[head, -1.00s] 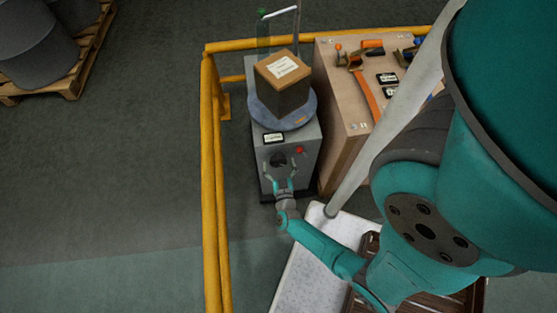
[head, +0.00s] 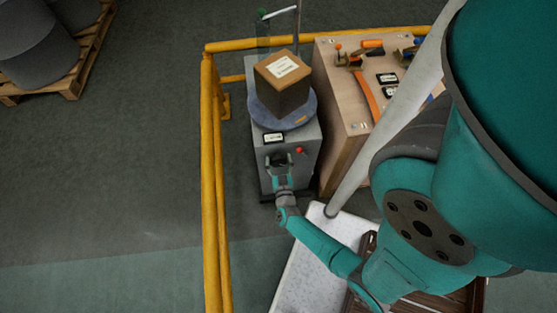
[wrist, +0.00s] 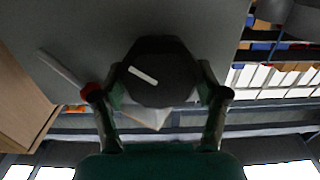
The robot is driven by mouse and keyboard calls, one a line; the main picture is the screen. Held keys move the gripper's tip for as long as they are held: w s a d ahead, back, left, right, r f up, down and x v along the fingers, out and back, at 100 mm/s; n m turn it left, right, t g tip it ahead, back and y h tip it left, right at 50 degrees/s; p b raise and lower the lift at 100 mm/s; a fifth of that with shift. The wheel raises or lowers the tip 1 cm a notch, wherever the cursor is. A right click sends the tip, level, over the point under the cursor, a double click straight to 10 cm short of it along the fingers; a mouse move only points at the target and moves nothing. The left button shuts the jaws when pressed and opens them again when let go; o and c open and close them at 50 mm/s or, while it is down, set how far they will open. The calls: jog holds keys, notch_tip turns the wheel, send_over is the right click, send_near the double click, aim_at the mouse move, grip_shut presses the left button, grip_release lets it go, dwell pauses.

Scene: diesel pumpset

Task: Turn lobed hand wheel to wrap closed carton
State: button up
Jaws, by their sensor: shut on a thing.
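The dark lobed hand wheel (head: 279,158) is on the front of a grey machine below a small label plate. In the wrist view the hand wheel (wrist: 155,72) is a dark round knob with a white line, between my fingers. My gripper (head: 280,166) is shut on it, one finger on each side, as the wrist view of my gripper (wrist: 157,95) also shows. The carton (head: 284,80), brown on top with a white label and darker sides, sits on the blue-grey turntable (head: 270,123) on top of the machine. My fingers partly hide the wheel in the head view.
A red button (head: 299,150) is just right of the wheel. A yellow rail (head: 209,190) runs along the machine's left and behind it. A wooden cabinet (head: 345,135) with tools on top stands close on the right. A pale post slants across the right side.

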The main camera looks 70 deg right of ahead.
jog(key=shift+m, duration=0.3)
jog(key=m, duration=0.6)
jog(key=shift+s+d, duration=0.15)
jog(key=m, duration=0.6)
jog(key=shift+s+f, duration=0.1)
jog(key=shift+f, duration=0.1)
jog(key=shift+m, duration=0.3)
jog(key=o, duration=1.2)
jog(key=shift+d, duration=0.1)
jog(key=shift+c, duration=0.2)
